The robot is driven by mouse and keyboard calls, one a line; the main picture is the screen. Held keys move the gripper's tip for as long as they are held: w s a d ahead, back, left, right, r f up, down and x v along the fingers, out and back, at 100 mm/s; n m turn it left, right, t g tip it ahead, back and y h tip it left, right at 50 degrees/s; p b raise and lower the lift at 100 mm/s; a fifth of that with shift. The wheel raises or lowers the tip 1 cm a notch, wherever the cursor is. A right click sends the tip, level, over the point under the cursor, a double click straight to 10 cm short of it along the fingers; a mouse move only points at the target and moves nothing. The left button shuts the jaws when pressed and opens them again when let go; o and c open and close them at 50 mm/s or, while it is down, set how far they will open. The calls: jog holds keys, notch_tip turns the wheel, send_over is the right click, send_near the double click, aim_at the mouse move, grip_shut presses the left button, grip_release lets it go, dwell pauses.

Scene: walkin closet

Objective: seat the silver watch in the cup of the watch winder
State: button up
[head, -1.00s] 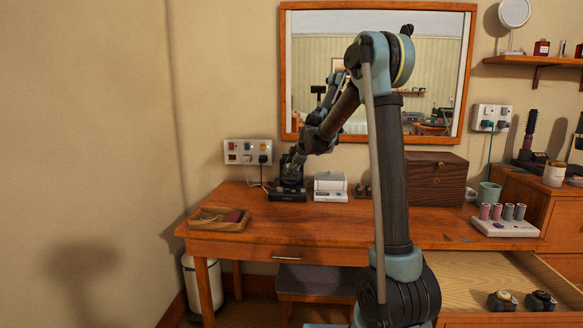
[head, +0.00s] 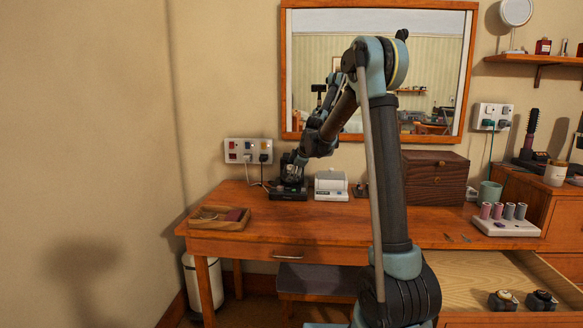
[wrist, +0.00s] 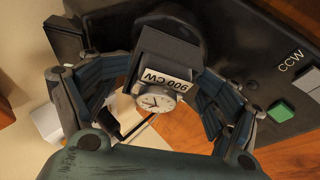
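The silver watch (wrist: 157,102) shows in the wrist view, with a pale round dial and silver case, between my gripper's fingers. My gripper (wrist: 165,70) is down at the winder, one finger on each side of the block. Whether the fingers press on anything is unclear. The cup's inside is hidden.
A white-grey device (head: 331,186) stands close right of the winder. A wooden tray (head: 219,220) lies at the desk's left front. A wooden box (head: 436,180) stands to the right. Wall sockets (head: 248,151) with cords are behind. The desk's front middle is clear.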

jog(key=shift+w+f, duration=0.5)
jog(key=shift+s+a+r, duration=0.1)
jog(key=shift+s+r, duration=0.6)
jog(key=shift+r, duration=0.15)
jog(key=v, duration=0.7)
jog(key=shift+s+d+r, duration=0.2)
jog(key=shift+d, duration=0.05)
jog(key=shift+s, duration=0.1)
